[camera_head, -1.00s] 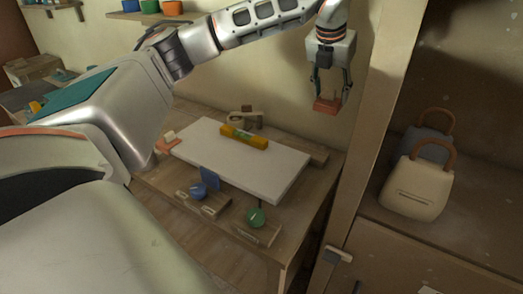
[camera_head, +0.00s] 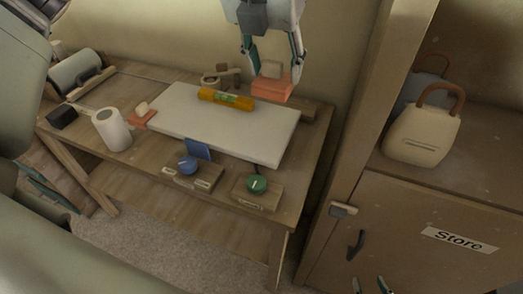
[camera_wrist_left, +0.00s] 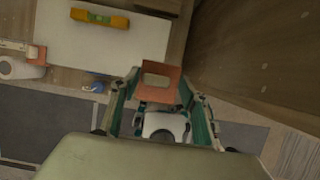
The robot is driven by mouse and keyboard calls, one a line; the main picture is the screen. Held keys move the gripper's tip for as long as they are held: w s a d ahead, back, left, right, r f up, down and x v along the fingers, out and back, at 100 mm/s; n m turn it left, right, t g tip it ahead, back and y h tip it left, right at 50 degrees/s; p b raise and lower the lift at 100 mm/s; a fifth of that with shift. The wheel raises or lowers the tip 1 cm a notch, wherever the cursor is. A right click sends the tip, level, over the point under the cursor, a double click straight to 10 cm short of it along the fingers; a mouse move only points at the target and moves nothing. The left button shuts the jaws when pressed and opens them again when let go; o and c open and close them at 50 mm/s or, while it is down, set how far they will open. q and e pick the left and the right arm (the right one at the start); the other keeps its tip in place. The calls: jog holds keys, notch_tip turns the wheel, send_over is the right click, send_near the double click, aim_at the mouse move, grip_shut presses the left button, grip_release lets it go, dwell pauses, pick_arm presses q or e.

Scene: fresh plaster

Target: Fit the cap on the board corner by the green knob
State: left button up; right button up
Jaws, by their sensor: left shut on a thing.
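My left gripper (camera_head: 272,78) is shut on an orange-red cap (camera_head: 272,87) with a pale block on it. It holds the cap above the right part of the white board (camera_head: 195,124), apart from it. In the left wrist view the cap (camera_wrist_left: 158,93) sits between the fingers, beside the board's right end (camera_wrist_left: 140,45). The green knob (camera_head: 257,184) is on a wooden block in front of the board's near right corner, which is bare. A similar orange piece (camera_head: 142,120) is at the board's left end. My right gripper (camera_head: 371,287) shows only fingertips, apart, at the bottom edge.
An orange level (camera_head: 226,99) lies on the board. A blue knob (camera_head: 187,164) and blue plate (camera_head: 198,150) are at its front edge. A tape dispenser (camera_head: 220,75) stands behind, a white roll (camera_head: 112,130) left. A cabinet (camera_head: 415,222) with a bag (camera_head: 423,136) stands right.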

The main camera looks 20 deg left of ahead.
pick_arm(q)
notch_tip(320, 180, down, 19)
jog(key=shift+f+p, duration=0.1)
jog(key=shift+p, duration=0.6)
jog(key=shift+f+b, duration=0.2)
jog(key=shift+b, duration=0.2)
jog(key=shift+f+b, duration=0.4)
jog(key=shift+b, duration=0.2)
jog(key=o, duration=1)
jog(key=shift+o, duration=0.2)
